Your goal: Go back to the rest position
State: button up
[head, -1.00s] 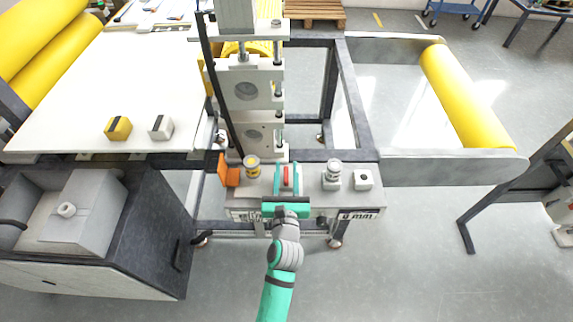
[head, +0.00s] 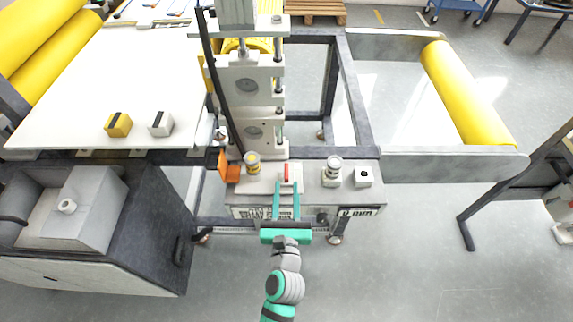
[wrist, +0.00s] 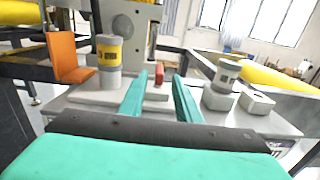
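My gripper (head: 286,212) is in front of the near edge of the machine's control panel (head: 310,183). Its two green fingers are apart with nothing between them, as the wrist view (wrist: 160,98) also shows. Beyond the fingertips sits a red switch (head: 286,173) on a light block; it also shows in the wrist view (wrist: 159,74). The fingers do not appear to touch it.
A yellow-ringed knob (head: 252,163) and an orange piece (head: 229,168) are left of the switch. A grey knob (head: 333,170) and a white button box (head: 363,176) are to the right. A grey cabinet (head: 100,225) stands at left. Floor is free at the front right.

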jog(key=shift+s+a+m, duration=0.3)
jog(key=shift+s+a, duration=0.05)
jog(key=shift+a, duration=0.05)
jog(key=s+a+m+y, duration=0.2)
jog(key=s+a+m, duration=0.3)
jog(key=s+m, duration=0.85)
jog(key=s+d+f+m+g, duration=0.1)
jog(key=s+d+m, duration=0.2)
jog(key=s+m, duration=0.5)
jog(key=s+d+f+m+g+h, duration=0.1)
jog(key=s+d+f+m, duration=0.1)
jog(key=s+m, duration=0.6)
jog(key=shift+s+d+m+g+h, duration=0.3)
jog(key=shift+s+d+m, duration=0.1)
jog(key=shift+m, duration=2.45)
